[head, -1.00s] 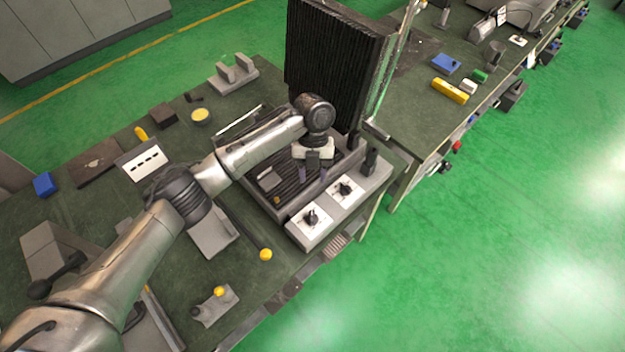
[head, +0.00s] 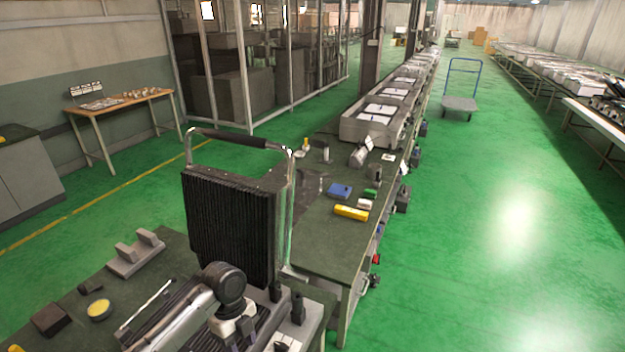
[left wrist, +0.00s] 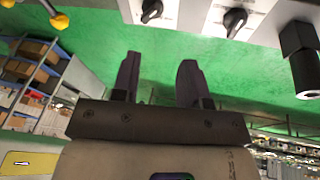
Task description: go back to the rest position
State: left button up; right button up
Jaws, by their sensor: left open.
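My left arm reaches over the heating device at the bottom of the head view, with most of its hand cut off by the lower edge. In the left wrist view my left gripper (left wrist: 159,70) is open, with nothing between its two fingers. The device's black ribbed lid (head: 230,225) stands raised, with a handle (head: 240,139) on top. Two dark knobs on white plates, the left one (left wrist: 151,10) and the right one (left wrist: 235,21), show beyond the fingers in the left wrist view. My right gripper is in neither view.
The green bench holds a grey bracket (head: 136,254), a round yellow-topped tin (head: 99,308) and a dark block (head: 50,319). Behind the lid are a blue block (head: 340,190) and a yellow bar (head: 351,213). The green floor at right is open, with a trolley (head: 460,103) farther back.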

pick_arm(q)
jog(key=w+d+r+n+t+y, duration=0.1)
jog(key=w+r+n+t, duration=0.2)
jog(key=r+n+t, duration=0.15)
jog(key=w+d+r+n+t, duration=0.2)
jog(key=r+n+t, duration=0.1)
jog(key=r+n, duration=0.3)
jog(key=s+r+n+t+h, duration=0.1)
jog(key=s+r+n+t, duration=0.4)
jog(key=r+n+t, duration=0.25)
jog(key=s+a+f+n+g+y, duration=0.1)
jog(key=s+a+f+n+g, duration=0.25)
jog(key=s+f, duration=1.2)
jog(key=s+a+f+n+g, duration=0.2)
jog(key=s+a+f+g, duration=0.2)
jog(key=s+f, duration=1.15)
jog(key=w+r+p+v, duration=0.1)
jog(key=w+p+v, duration=0.2)
jog(key=p+v, duration=1)
jog(key=w+d+r+p+v, duration=0.1)
jog(key=w+p+v, duration=0.2)
jog(key=p+v, duration=1)
jog(key=v, duration=0.3)
jog(key=shift+r+p, duration=0.25)
jog(key=shift+p, duration=0.1)
